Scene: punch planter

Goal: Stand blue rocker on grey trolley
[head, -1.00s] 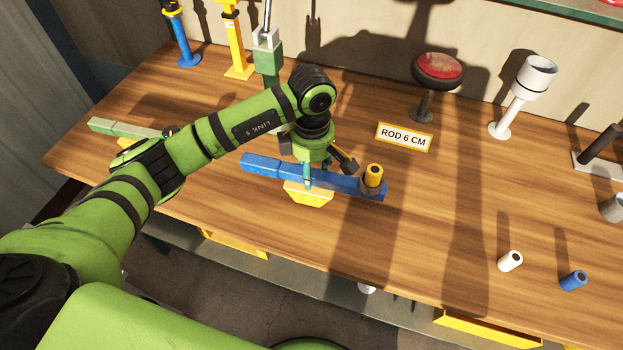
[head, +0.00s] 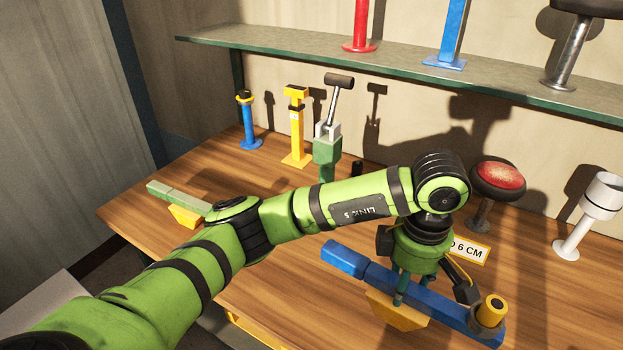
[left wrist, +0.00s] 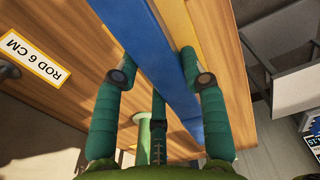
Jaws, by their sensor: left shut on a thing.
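The blue rocker (head: 345,259) is a long blue bar on a yellow wedge foot, with a yellow cylinder (head: 492,308) on its right end. My left gripper (head: 400,288) is shut on the bar near its middle and appears to hold it above the wooden table. A grey surface, perhaps the grey trolley (head: 45,308), shows at the lower left. Grey parts (left wrist: 285,85) also show at the right of the wrist view. My right gripper is not in view.
A green rocker (head: 178,195) sits at the table's left end. Blue (head: 247,122) and yellow (head: 296,128) posts and a green lever stand (head: 326,150) stand behind. A red button (head: 498,176) and a white stand (head: 580,225) are at right. A shelf (head: 400,65) crosses above.

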